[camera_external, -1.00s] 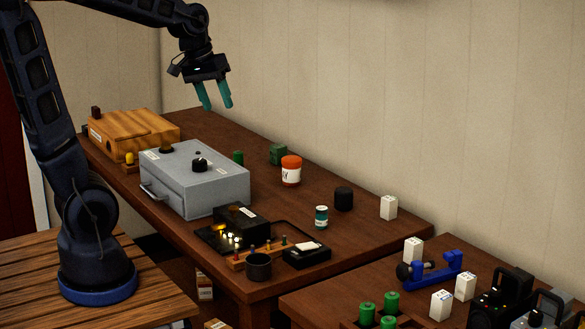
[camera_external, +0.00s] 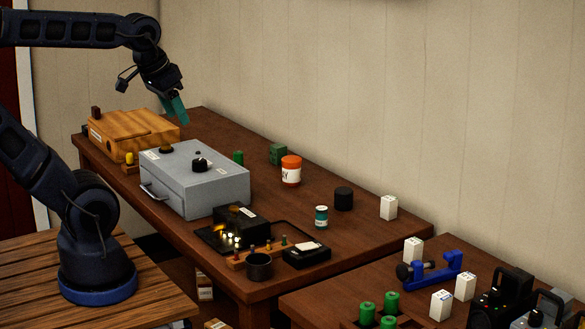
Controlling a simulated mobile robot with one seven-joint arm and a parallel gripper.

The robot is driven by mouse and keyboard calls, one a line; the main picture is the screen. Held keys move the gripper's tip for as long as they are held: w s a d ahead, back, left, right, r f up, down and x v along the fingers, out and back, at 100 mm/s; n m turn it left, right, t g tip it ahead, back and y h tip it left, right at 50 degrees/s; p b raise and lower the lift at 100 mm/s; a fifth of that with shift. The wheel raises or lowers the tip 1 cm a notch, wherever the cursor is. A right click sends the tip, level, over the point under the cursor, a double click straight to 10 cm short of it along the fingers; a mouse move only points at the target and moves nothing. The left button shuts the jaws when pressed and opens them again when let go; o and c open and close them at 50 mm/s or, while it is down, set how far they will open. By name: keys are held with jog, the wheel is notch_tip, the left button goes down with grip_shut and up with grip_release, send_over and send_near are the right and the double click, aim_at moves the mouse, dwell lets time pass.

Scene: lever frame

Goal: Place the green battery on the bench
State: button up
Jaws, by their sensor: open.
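A small green cylinder (camera_external: 238,158), which could be the green battery, stands on the bench (camera_external: 345,265) behind the grey box. Several larger green cylinders (camera_external: 391,301) stand in a holder on the lower right table; I cannot tell which of these things is the battery. My gripper (camera_external: 174,110) is open above the bench's far left part, near the wooden box. Its teal fingers overlap in this view, and I see nothing held between them. It is apart from all the green cylinders.
A grey box (camera_external: 195,180) and a wooden box (camera_external: 132,135) fill the bench's left side. A dark green block (camera_external: 278,154), an orange jar (camera_external: 291,170), a teal bottle (camera_external: 321,217) and a black cylinder (camera_external: 343,198) stand behind. Bare bench lies between these.

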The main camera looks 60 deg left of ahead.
jog(key=w+a+n, duration=0.2)
jog(key=w+a, duration=0.3)
jog(key=w, duration=0.7)
jog(key=n+g+y, duration=0.1)
jog(key=n+y, duration=0.2)
jog(key=n, duration=0.3)
send_over(238, 152)
jog(key=s+d, duration=0.2)
notch_tip(238, 152, down, 23)
jog(key=x, duration=0.5)
jog(key=shift+f, duration=0.3)
jog(key=shift+x, duration=2.55)
jog(key=shift+s, duration=0.2)
jog(key=shift+c, duration=0.2)
